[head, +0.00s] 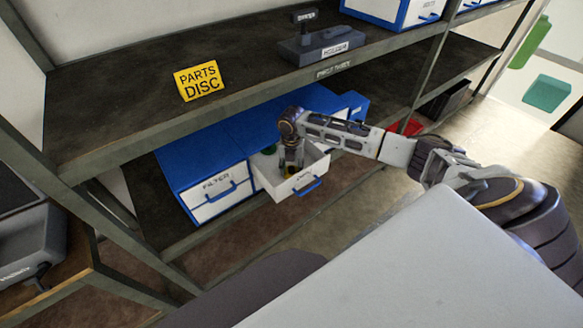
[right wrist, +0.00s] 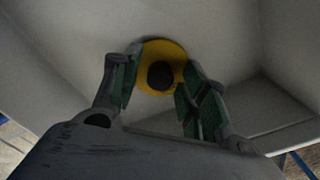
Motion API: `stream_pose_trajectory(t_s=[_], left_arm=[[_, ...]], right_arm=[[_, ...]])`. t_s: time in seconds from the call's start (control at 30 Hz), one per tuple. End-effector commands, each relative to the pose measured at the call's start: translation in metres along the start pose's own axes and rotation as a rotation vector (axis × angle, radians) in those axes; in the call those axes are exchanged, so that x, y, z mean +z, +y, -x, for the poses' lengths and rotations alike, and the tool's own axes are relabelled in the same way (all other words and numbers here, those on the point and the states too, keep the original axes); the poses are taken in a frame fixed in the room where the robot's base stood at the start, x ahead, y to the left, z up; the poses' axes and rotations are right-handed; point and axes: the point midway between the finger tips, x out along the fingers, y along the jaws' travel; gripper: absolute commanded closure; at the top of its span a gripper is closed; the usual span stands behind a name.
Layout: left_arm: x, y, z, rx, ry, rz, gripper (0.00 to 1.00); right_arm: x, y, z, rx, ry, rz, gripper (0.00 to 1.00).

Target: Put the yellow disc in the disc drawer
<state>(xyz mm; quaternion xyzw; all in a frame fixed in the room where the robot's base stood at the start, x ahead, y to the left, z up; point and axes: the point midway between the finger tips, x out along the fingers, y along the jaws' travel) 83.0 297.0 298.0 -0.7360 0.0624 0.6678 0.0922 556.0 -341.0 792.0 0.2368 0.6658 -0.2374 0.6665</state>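The yellow disc (right wrist: 150,50), with a dark round centre, shows in the right wrist view against the pale drawer floor, at the tips of my right gripper (right wrist: 160,80). The green-padded fingers stand apart, one on each side of it; whether they touch its rim is hard to tell. In the head view my right gripper (head: 291,163) points down inside the pulled-out white drawer (head: 268,187), and a little yellow (head: 290,169) shows below the fingers. The drawer's front label is too small to read surely. My left gripper is not in view.
The open drawer sits in a blue-topped cabinet beside a shut drawer labelled FILTER (head: 217,190). A shelf above carries a yellow PARTS DISC sign (head: 199,80) and a grey HOLDER block (head: 322,47).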

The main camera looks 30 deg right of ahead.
Motion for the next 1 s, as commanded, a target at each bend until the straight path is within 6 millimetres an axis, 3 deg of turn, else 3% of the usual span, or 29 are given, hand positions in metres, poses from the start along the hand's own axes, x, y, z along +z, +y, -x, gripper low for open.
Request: stream_pose_trajectory(t_s=[0.27, 0.47, 0.77, 1.0], left_arm=[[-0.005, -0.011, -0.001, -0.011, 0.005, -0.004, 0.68], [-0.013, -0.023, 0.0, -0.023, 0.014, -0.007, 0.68], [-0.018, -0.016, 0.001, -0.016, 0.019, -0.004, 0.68], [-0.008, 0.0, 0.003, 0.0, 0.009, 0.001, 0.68]], right_arm=[[0.0, 0.0, 0.002, 0.001, -0.001, 0.0, 0.57], [0.001, 0.0, 0.015, 0.001, 0.0, -0.001, 0.57], [0.001, 0.0, 0.056, 0.001, -0.002, 0.0, 0.57], [0.001, 0.0, 0.091, 0.001, -0.001, 0.0, 0.57]])
